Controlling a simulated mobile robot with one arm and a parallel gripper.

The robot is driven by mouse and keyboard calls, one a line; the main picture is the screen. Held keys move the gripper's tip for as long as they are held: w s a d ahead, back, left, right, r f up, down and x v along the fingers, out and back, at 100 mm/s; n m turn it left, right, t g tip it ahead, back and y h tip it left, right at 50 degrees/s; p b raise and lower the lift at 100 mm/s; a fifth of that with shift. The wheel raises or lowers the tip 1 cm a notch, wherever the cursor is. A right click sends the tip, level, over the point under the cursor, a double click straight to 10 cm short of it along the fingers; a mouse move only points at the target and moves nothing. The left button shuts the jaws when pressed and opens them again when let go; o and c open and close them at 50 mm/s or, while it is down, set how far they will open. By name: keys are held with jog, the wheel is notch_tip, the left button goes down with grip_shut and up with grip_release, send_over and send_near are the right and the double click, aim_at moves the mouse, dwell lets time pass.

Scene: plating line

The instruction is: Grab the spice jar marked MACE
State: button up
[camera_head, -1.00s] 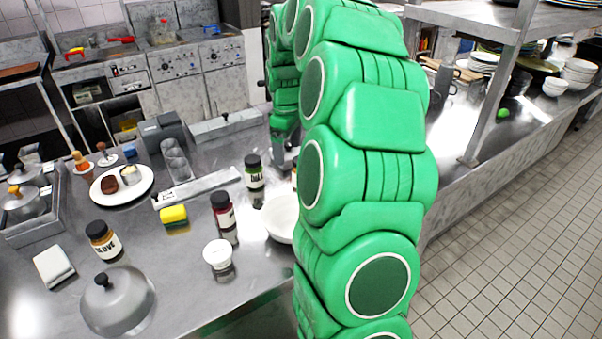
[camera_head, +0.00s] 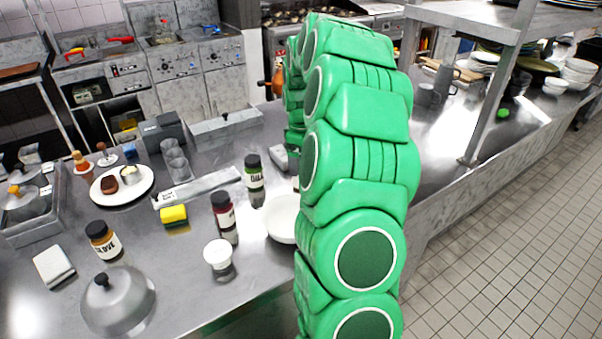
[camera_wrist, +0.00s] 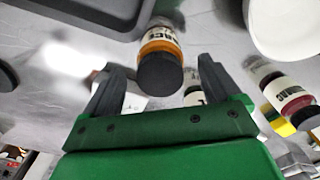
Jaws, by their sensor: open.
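In the wrist view a jar (camera_wrist: 163,38) with orange-yellow contents, a black lid and a pale label shows between and just beyond my gripper's fingers (camera_wrist: 158,84). The label is partly cut off and hard to read; it looks like MACE. Its black lid (camera_wrist: 160,73) faces my gripper. The fingers are apart, one on each side of the lid, with a gap on both sides. In the head view my green arm hides most of this area, and neither my fingers nor the label can be made out there.
A white bowl (camera_head: 283,222) stands beside my arm; it also shows in the wrist view (camera_wrist: 286,25). A DILL jar (camera_head: 254,182), a dark red jar (camera_head: 223,215) and a CLOVE jar (camera_head: 103,241) stand left. Another labelled jar (camera_wrist: 194,96) shows near the right finger. A dark tray (camera_wrist: 95,12) lies upper left.

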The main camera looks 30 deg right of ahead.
notch_tip(320, 180, down, 2)
jog(key=shift+f, duration=0.2)
jog(key=c, duration=1.3)
jog(key=shift+r, duration=0.15)
jog(key=shift+r, duration=0.6)
jog(key=s+a+r, duration=0.2)
jog(key=s+r, duration=0.2)
jog(key=s+a+r, duration=0.1)
jog(key=s+r, duration=0.2)
jog(key=s, duration=0.1)
jog(key=s+a+r, duration=0.2)
jog(key=s+r, duration=0.2)
jog(key=shift+s+a+r, duration=0.3)
jog(key=shift+s+a, duration=0.05)
jog(key=shift+s, duration=0.05)
